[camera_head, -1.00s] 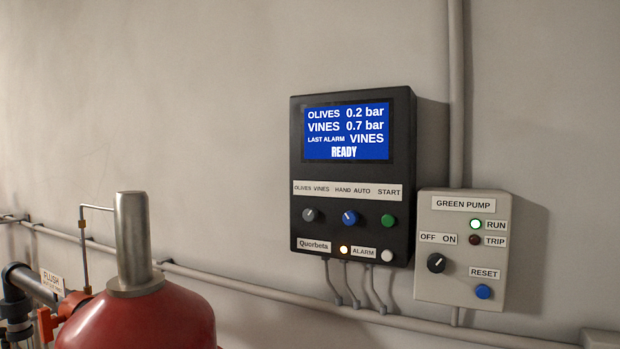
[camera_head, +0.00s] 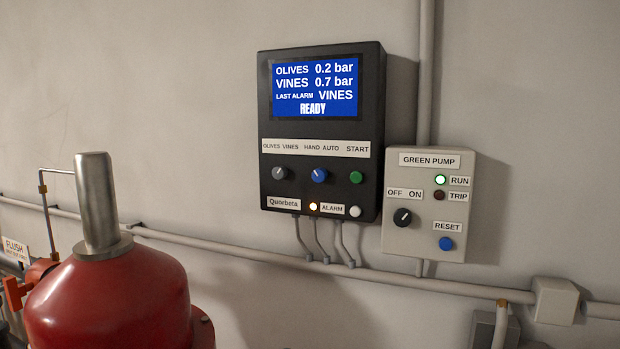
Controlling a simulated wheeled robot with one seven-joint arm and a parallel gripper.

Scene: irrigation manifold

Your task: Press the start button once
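The green start button (camera_head: 356,178) sits at the right end of the control row on the black controller box (camera_head: 268,120), under the label START. The controller's blue screen (camera_head: 315,88) reads OLIVES 0.2 bar, VINES 0.7 bar, LAST ALARM VINES, READY. Left of the button are a grey knob (camera_head: 280,173) under OLIVES VINES and a blue knob (camera_head: 320,176) under HAND AUTO. My gripper is not in view.
A beige GREEN PUMP box (camera_head: 455,205) with a lit RUN lamp (camera_head: 440,180), a black knob (camera_head: 402,217) and a blue RESET button (camera_head: 446,243) adjoins the controller's right. A red tank (camera_head: 110,300) with a metal neck stands at lower left. Conduit (camera_head: 230,249) runs below the boxes.

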